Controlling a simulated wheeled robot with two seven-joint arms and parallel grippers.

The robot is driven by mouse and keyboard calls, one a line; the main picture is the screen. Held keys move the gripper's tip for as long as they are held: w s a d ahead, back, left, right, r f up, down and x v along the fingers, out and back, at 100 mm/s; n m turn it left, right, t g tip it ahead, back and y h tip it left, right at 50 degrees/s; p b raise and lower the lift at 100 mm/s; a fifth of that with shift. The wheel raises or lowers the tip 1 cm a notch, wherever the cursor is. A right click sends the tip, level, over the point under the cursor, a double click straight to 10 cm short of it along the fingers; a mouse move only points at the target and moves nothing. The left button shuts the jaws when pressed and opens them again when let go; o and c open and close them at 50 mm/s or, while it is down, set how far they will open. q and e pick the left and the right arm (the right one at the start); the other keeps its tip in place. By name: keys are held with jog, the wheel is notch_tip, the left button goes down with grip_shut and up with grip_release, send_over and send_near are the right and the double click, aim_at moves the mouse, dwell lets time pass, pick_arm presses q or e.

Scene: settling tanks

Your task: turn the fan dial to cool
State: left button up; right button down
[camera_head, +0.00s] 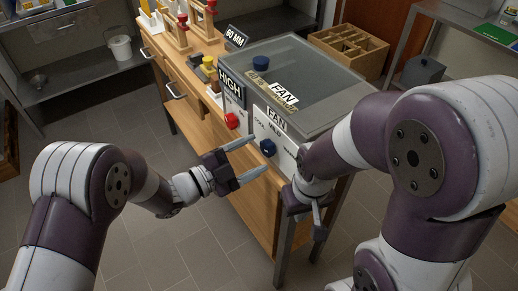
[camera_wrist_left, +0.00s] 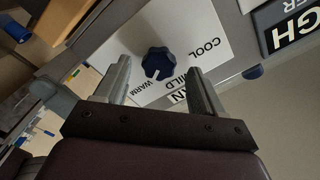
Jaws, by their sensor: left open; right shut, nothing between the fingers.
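The blue fan dial (camera_head: 267,147) sits on a white panel (camera_head: 276,126) labelled FAN on the front of a grey cabinet. In the left wrist view the dial (camera_wrist_left: 157,63) shows between my left fingers, with the words COOL, MILD and WARM around its right and lower side. My right gripper (camera_head: 319,228) is shut and empty, low in front of the cabinet's right side.
A red knob (camera_head: 231,120) sits left of the dial, below a HIGH sign (camera_head: 230,84). A wooden bench (camera_head: 188,84) runs back left, and a wooden divided box (camera_head: 347,52) stands behind. The floor at left is clear.

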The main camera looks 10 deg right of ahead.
pick_arm(q)
jog(key=shift+x, duration=0.75)
jog(key=shift+w+d, duration=0.2)
jog(key=shift+d, duration=0.4)
jog(key=c, duration=1.1)
jog(key=shift+o, duration=0.2)
